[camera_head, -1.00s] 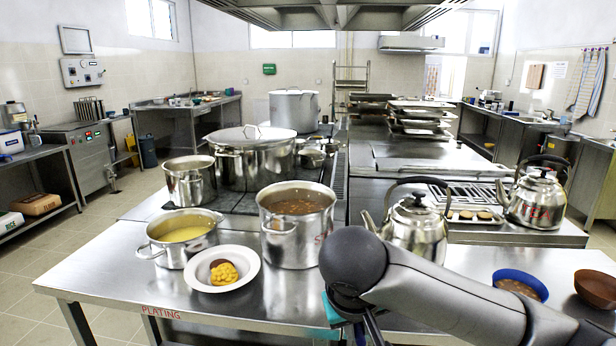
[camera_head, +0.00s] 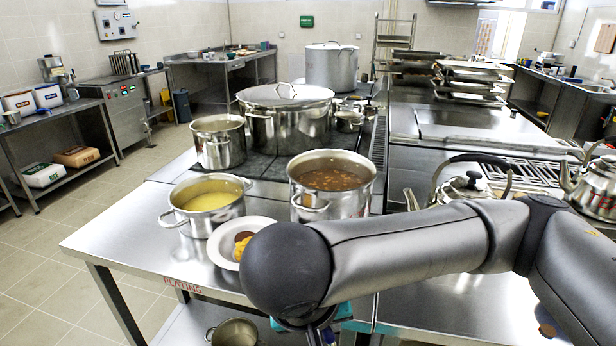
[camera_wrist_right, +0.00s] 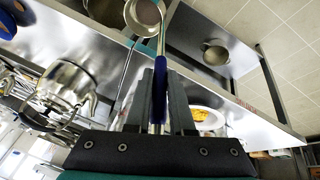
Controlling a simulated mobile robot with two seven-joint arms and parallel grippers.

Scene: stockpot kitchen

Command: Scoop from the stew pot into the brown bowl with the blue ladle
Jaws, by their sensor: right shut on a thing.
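The stew pot (camera_head: 332,188) is a tall steel pot of brown, lumpy stew on the plating table in the head view. My right gripper (camera_wrist_right: 160,78) is shut on the blue handle (camera_wrist_right: 158,102) of the ladle in the right wrist view. The ladle's round metal bowl (camera_wrist_right: 145,14) is beyond the fingertips; I cannot tell whether it holds anything. In the head view my right arm covers the gripper and most of the ladle, in front of the stew pot and plate. The brown bowl is not clearly in view. My left gripper is not in view.
A pot of yellow soup (camera_head: 207,201) stands left of the stew pot. A white plate with food (camera_head: 228,238) is partly behind my arm. A kettle (camera_head: 465,188) stands to the right. A small pot (camera_head: 233,333) sits on the lower shelf. The table's left front corner is bare.

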